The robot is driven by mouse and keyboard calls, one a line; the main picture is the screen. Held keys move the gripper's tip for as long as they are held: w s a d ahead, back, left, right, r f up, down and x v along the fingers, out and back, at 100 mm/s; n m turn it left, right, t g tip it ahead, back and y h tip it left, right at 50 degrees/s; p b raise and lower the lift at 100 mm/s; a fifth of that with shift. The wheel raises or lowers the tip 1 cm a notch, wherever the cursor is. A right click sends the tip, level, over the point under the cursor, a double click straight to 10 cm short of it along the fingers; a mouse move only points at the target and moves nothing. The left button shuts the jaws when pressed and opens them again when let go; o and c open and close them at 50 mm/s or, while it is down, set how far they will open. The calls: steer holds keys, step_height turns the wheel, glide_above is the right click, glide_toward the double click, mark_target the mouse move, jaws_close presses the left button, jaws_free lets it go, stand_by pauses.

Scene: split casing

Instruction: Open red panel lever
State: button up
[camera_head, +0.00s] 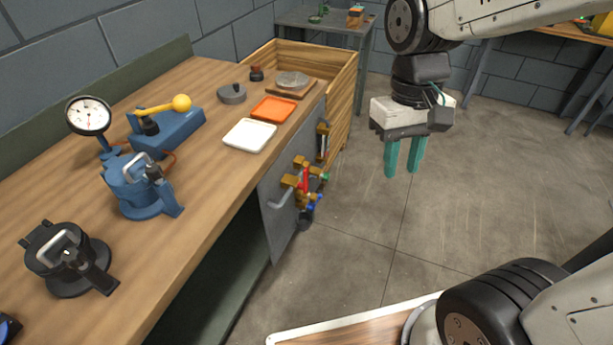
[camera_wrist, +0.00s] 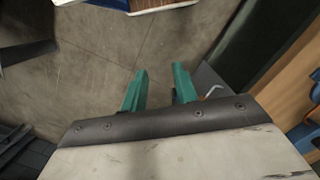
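The grey panel (camera_head: 279,217) hangs on the side of the workbench and bears several brass valves. The red lever (camera_head: 304,181) is a small upright red part among brass, blue and green fittings on it. A curved grey handle (camera_head: 281,199) stands out left of the lever. My gripper (camera_head: 402,173) points down with two teal fingers apart and nothing between them. It is in the air over the floor, right of the panel and clear of it. In the wrist view the open fingers (camera_wrist: 160,83) show, with a panel edge partly hidden behind the right finger.
The wooden workbench (camera_head: 217,84) holds a dial gauge (camera_head: 89,116), blue and black clamps, a white tray (camera_head: 250,135) and an orange tray (camera_head: 274,109). A wooden crate (camera_head: 342,90) stands behind the panel. The concrete floor (camera_head: 350,215) between panel and gripper is clear.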

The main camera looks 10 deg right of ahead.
steer(key=w+a+f+m, duration=0.1)
steer(key=w+a+f, duration=0.3)
steer(key=w+f, duration=0.5)
steer(key=m+t, duration=0.2)
steer(key=m, duration=0.4)
glide_above(306, 176)
steer(key=f, duration=1.2)
steer(key=shift+w, duration=0.3)
steer(key=shift+w+m, duration=0.15)
steer(key=shift+m, duration=0.15)
step_height(306, 176, down, 8)
steer(key=shift+r, duration=0.1)
jaws_close()
